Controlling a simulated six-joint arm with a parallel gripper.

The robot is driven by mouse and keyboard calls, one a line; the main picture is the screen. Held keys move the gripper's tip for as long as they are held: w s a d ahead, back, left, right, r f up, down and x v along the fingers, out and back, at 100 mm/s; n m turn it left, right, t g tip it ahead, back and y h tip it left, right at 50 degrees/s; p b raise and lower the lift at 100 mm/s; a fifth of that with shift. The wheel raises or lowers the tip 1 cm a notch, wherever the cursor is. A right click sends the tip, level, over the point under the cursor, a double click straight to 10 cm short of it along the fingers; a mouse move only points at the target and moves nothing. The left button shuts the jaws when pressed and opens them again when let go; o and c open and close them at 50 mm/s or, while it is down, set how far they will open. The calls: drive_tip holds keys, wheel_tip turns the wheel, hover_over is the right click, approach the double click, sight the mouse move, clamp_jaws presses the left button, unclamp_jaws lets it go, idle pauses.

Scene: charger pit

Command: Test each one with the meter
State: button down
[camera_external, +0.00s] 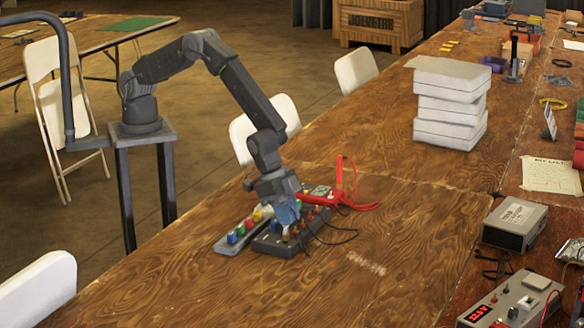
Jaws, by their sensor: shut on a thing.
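My gripper (287,221) points down over the dark block (272,248) and is shut on a small part, mostly hidden between the fingers; its kind and colour are unclear. The block has several orange-red posts on top. I cannot tell whether the held part touches the block. Just left of the block is a grey tray (224,248) with several small coloured pieces (239,231) in a row: blue, green, red and yellow. Behind the gripper lies what looks like the meter (319,193), with a red probe (339,174) upright beside it.
Red leads (362,206) and a black lead (346,238) curl right of the block. A stack of white slabs (450,103) stands farther back. A grey box (514,223) and a unit with a red display (507,303) stand at right. The wooden table (405,215) between is clear.

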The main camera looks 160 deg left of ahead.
drive_tip(key=c, duration=0.7)
unclamp_jaws()
drive_tip(key=shift+r, duration=3.8)
